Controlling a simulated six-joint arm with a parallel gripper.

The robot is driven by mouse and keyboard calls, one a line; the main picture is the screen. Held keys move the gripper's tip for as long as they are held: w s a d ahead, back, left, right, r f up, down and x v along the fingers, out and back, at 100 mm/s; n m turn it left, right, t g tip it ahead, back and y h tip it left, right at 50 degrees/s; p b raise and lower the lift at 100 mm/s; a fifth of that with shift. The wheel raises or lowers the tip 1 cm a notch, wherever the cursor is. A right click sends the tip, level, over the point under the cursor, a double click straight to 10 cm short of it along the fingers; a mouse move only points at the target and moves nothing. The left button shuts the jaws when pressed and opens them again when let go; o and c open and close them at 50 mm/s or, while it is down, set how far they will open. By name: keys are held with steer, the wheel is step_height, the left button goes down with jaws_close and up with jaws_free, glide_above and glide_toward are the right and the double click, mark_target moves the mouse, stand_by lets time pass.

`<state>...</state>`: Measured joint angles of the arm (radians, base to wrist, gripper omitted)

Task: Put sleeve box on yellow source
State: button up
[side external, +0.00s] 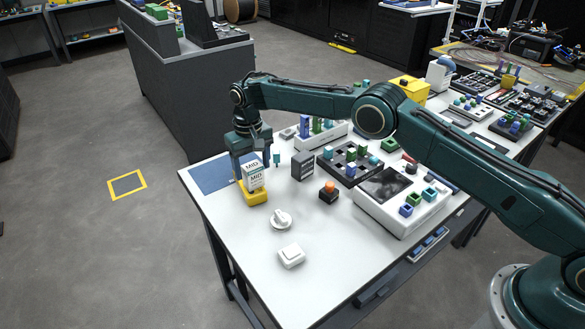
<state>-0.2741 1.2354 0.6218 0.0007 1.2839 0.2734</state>
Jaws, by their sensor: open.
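The sleeve box, a small white box with "MID" printed on it (254,177), stands upright on the yellow source (257,198), a low yellow block near the left edge of the white table. My gripper (251,163) is just above and around the top of the box, pointing down. Its fingers are open, one seen left of the box and one to the right. Whether a finger touches the box cannot be told at this size.
A blue mat (207,177) lies behind the box. A dark grey slotted block (302,165), a black block with an orange button (328,192), a white round knob (281,218) and a white switch (291,255) stand nearby. The table's front left is clear.

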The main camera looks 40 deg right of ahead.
step_height(320, 180, up, 10)
steer(key=shift+f, duration=0.15)
stand_by(0.3)
stand_by(0.5)
step_height(320, 180, up, 14)
steer(key=t, duration=0.1)
glide_above(253, 165)
steer(key=s+d, duration=0.5)
steer(key=s+d+r+t, duration=0.2)
steer(key=s+d+r, duration=0.4)
steer(key=s+r, duration=0.45)
steer(key=s+d+f+t, duration=0.1)
steer(key=s+d, duration=0.1)
steer(key=s, duration=0.7)
steer(key=s+d, duration=0.3)
steer(key=s, duration=0.5)
steer(key=s+d+f+t, duration=0.1)
steer(key=s+f, duration=0.7)
steer(key=s, duration=0.5)
steer(key=shift+s+d+t, duration=0.3)
steer(key=shift+s+d, duration=0.05)
